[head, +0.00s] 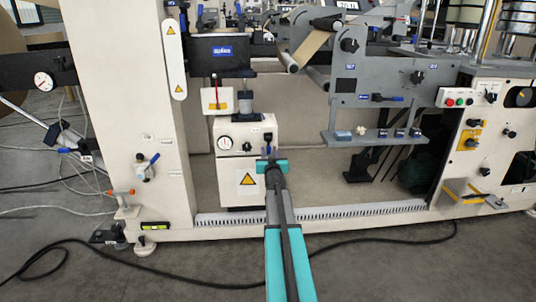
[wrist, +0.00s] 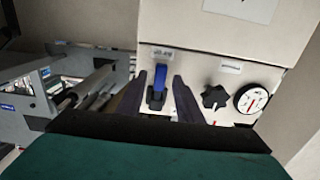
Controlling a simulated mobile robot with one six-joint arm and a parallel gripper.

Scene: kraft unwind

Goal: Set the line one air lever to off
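A blue-handled lever (wrist: 160,76) on a black base sits on a cream box panel, between my fingers in the wrist view. Its handle stands roughly along the fingers in that view. In the head view the lever (head: 268,137) shows just above my gripper, partly hidden by it. My gripper (head: 270,158) is open in front of the box; its two dark fingers (wrist: 159,84) stand either side of the lever. I cannot tell whether either finger touches it. The small label above the lever is unreadable.
Beside the lever on the cream box (head: 247,193) are a black star knob (wrist: 215,97) and a round gauge (wrist: 250,98). Grey machine frames (wrist: 25,95) lie left in the wrist view. Dark cable (head: 60,250) crosses the floor.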

